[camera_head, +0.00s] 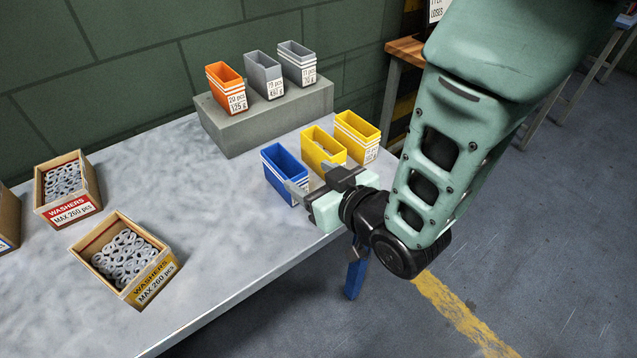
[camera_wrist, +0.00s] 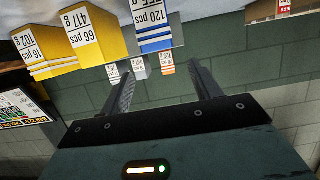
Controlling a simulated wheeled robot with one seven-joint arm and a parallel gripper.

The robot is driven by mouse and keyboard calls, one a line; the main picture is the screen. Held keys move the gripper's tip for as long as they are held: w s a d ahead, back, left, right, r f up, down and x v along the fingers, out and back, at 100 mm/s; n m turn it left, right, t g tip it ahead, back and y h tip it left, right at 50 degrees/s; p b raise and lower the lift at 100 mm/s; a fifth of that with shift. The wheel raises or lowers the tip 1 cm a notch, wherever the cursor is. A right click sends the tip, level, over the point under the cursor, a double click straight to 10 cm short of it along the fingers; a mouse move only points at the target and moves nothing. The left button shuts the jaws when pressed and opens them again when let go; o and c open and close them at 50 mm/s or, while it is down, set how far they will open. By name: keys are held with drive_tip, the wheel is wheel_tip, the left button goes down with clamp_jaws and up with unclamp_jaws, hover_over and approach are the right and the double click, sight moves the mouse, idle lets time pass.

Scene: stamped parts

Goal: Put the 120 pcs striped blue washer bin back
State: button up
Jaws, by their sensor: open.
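The blue bin (camera_head: 283,163) stands upright on the grey table, at the left end of a short row with two yellow bins. In the wrist view, which is upside down, the blue bin (camera_wrist: 153,40) shows white stripes and a label reading 120 pcs. My gripper (camera_head: 312,181) is open and empty at the near side of the blue bin and partly covers its front in the head view. In the wrist view my gripper (camera_wrist: 160,72) has its fingers apart, with the bin beyond the tips. I cannot tell whether a finger touches it.
Yellow bins (camera_head: 318,141) and (camera_head: 357,127) stand close to the right. A grey raised block (camera_head: 250,129) behind holds an orange bin (camera_head: 226,85) and two grey bins (camera_head: 264,72). Washer boxes (camera_head: 127,262) and (camera_head: 66,187) stand at left. The table's middle is clear.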

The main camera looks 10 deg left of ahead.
drive_tip(key=shift+s+d+r, duration=0.2)
drive_tip(key=shift+s+d, duration=0.2)
drive_tip(key=shift+d, duration=0.05)
drive_tip(key=s+d+r+m+g+h, duration=0.1)
drive_tip(key=s+d+r+g+h, duration=0.3)
drive_tip(key=s+d, duration=0.3)
drive_tip(key=s+d+r+m+g+h, duration=0.1)
drive_tip(key=s+d+r+g+h, duration=0.3)
drive_tip(key=s+d, duration=0.4)
drive_tip(key=d+g+h, duration=0.1)
drive_tip(key=d+h, duration=0.1)
drive_tip(key=d, duration=0.5)
drive_tip(key=shift+s+d+g, duration=0.2)
drive_tip(key=shift+d+g, duration=0.1)
drive_tip(key=shift+d, duration=0.1)
drive_tip(key=shift+r, duration=0.1)
drive_tip(key=shift+r+p, duration=1.05)
drive_tip(key=shift+r, duration=0.05)
